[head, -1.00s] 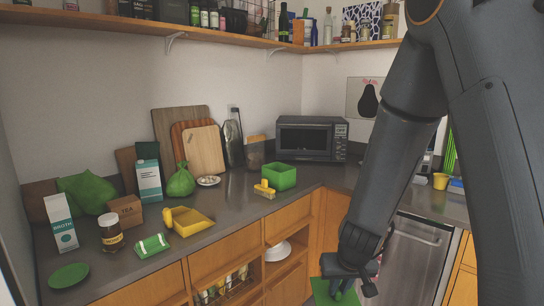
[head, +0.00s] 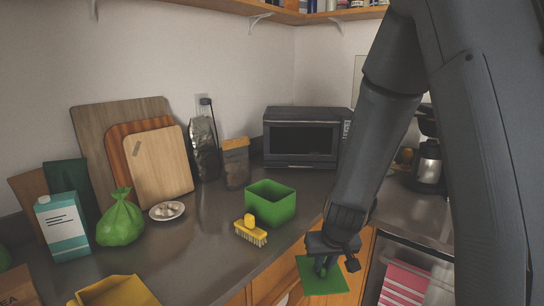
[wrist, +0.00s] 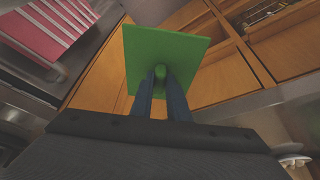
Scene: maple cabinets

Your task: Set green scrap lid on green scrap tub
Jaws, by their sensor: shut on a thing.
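The green scrap tub (head: 270,204) stands upright and open on the grey counter, in front of the microwave, in the head view. My gripper (head: 325,264) is to the right of the tub and lower, out past the counter's front edge. It is shut on the knob of the square green scrap lid (head: 326,281). In the wrist view my gripper (wrist: 161,82) pinches the round knob at the middle of the lid (wrist: 163,48). The lid is apart from the tub. The tub does not show in the wrist view.
A green bag (head: 120,220) and a small plate (head: 167,211) are left. A pink striped towel (head: 405,283) hangs at right.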

